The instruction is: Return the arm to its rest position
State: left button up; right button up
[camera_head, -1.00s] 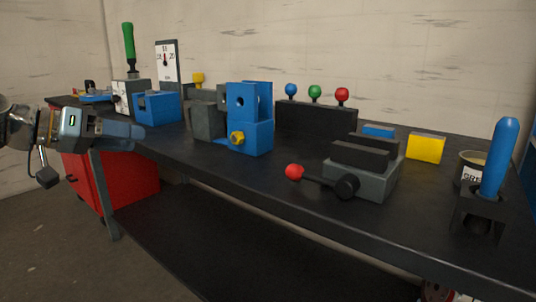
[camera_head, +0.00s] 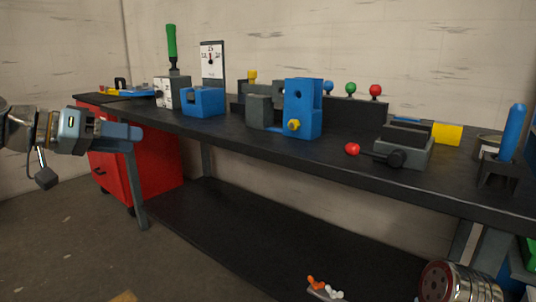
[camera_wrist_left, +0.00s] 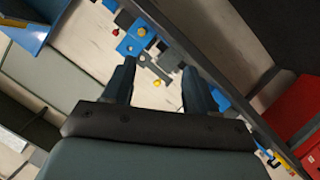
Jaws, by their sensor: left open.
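My left gripper (camera_head: 125,133) shows at the left of the head view, in front of the bench's left part and clear of it. In the left wrist view its two fingers (camera_wrist_left: 156,88) stand apart with nothing between them. The left forearm comes in from the left edge. My right gripper is not in view. The black workbench (camera_head: 240,140) carries several fixtures, and none of them touches my gripper.
A red drawer cabinet (camera_head: 155,170) stands under the bench behind my left gripper. On the bench are a blue block fixture (camera_head: 302,110), a grey vise (camera_head: 404,147) with a red knob and a blue-handled tool (camera_head: 512,133).

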pick_arm(q)
jog(key=w+d+f+n+g+y, duration=0.1)
jog(key=w+f, duration=0.2)
jog(key=f, duration=0.5)
jog(key=w+f+n+y+p, duration=0.1)
jog(key=w+f+n, duration=0.15)
jog(key=f, duration=0.45)
jog(key=w+d+f+n+g+y, duration=0.1)
jog(key=w+f, duration=0.3)
jog(key=f, duration=0.4)
jog(key=s+d+f+n+g+y+p, duration=0.1)
jog(key=d+f, duration=0.1)
jog(key=f, duration=0.8)
jog(key=s+d+f+n+g+y, duration=0.1)
jog(key=s+d+f, duration=0.1)
jog(key=f, duration=0.9)
jog(key=s+d+f+g+y+p, duration=0.1)
jog(key=s+d+f+g, duration=0.15)
jog(key=s+f, duration=0.45)
jog(key=s+d+f+g+y+p, duration=0.1)
jog(key=s+d+f, duration=0.3)
jog(key=f, duration=0.5)
jog(key=s+d+f, duration=0.2)
jog(key=s, duration=0.6)
jog(key=s+d+f+m, duration=0.1)
jog(key=s+f, duration=0.2)
jog(key=s, duration=0.4)
jog(key=shift+s+d+f+g, duration=0.3)
jog(key=shift+s+d+g, duration=0.1)
jog(key=shift+g, duration=0.05)
